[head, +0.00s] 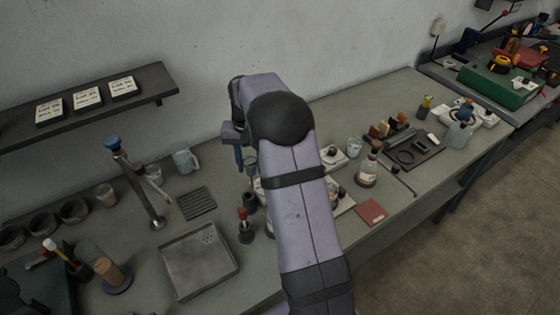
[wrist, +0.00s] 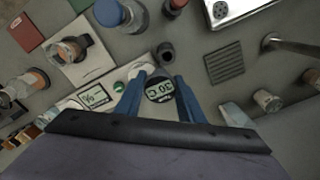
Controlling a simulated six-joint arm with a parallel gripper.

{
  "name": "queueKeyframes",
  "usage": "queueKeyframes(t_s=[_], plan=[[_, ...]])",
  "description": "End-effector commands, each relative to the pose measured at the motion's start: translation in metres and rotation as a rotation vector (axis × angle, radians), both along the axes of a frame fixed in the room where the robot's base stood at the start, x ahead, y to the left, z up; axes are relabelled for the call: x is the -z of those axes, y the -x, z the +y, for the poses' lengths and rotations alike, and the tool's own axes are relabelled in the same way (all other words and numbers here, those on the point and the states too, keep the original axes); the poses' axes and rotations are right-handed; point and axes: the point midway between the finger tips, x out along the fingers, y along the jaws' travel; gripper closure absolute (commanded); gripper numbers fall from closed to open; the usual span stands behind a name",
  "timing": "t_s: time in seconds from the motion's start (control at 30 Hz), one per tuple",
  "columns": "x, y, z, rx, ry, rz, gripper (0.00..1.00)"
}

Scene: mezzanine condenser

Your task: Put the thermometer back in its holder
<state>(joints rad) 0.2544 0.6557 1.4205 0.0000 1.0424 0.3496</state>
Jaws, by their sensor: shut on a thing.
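My gripper (wrist: 150,95) shows in the wrist view as two blue fingers with the thermometer (wrist: 159,91) between them. Its round dark head has a pale digital display that faces the camera; its stem is hidden. In the head view my gripper (head: 245,160) points down over the bench, left of my arm, and the thermometer cannot be made out there. A small dark cup (head: 250,201) stands below the gripper and looks like the holder. A dark round shape just beyond the thermometer head in the wrist view (wrist: 166,50) seems to be the same cup, partly covered.
A red-topped item (head: 243,214) stands close beside the cup. A metal tray (head: 199,262), a ribbed dark mat (head: 197,203) and a tall tap (head: 140,185) are to the left. A device with a display (wrist: 95,97) and a blue-capped container (wrist: 108,13) are near the gripper.

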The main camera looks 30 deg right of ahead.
Motion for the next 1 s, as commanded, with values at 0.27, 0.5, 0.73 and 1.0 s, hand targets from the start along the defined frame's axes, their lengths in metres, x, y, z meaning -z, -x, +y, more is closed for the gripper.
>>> queueKeyframes(t_s=[0.27, 0.5, 0.73, 1.0], plan=[[-0.003, 0.000, 0.021, -0.022, -0.005, 0.020, 0.90], [0.000, 0.001, 0.020, -0.016, -0.005, 0.022, 0.90], [0.010, 0.001, 0.020, -0.016, -0.005, 0.022, 0.90], [0.032, 0.001, 0.020, -0.016, -0.005, 0.022, 0.90]])
